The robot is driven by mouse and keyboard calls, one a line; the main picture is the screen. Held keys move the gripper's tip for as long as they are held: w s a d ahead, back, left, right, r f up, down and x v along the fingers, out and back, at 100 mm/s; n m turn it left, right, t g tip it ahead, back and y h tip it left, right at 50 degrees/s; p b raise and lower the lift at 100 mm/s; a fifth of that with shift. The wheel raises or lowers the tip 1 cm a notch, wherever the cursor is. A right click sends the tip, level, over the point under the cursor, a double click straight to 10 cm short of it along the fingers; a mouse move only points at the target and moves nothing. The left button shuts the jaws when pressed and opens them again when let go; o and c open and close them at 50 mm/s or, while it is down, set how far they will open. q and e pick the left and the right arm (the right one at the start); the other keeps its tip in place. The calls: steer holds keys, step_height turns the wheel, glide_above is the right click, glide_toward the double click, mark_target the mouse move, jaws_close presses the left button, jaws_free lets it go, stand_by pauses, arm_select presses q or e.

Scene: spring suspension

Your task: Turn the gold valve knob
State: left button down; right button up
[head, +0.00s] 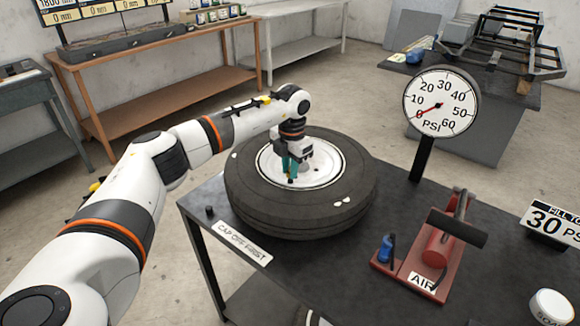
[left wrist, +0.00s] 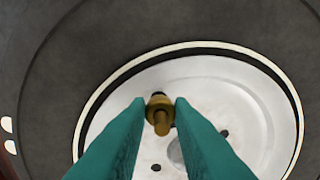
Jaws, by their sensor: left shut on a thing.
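The gold valve knob (left wrist: 159,114) shows in the left wrist view, standing out from the white wheel rim. My left gripper (left wrist: 159,112) has its teal fingertips on either side of the knob and is shut on it. In the head view my left gripper (head: 291,172) reaches down over the wheel's white rim (head: 325,165), and the knob is hidden there by the fingers. The black tire (head: 290,218) lies flat on the dark table. My right gripper is not in view.
A pressure gauge (head: 440,102) reads near 0 PSI, right of the tire. A red pump (head: 436,245) labelled AIR stands at the table's right. A small black cap (head: 210,210) sits by the "CAP OFF FIRST" sign (head: 242,243). A 30 PSI sign (head: 550,222) is farther right.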

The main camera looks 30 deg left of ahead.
arm_select(q)
steer(key=c, duration=1.3)
jaws_free()
steer(key=shift+d+r+b, duration=0.15)
steer(key=shift+r+b, duration=0.5)
steer(key=shift+r, duration=2.4)
steer(key=shift+d+r+b, duration=0.1)
steer(key=shift+r+b, duration=0.5)
steer(key=shift+r, duration=2.4)
steer(key=shift+f, duration=0.15)
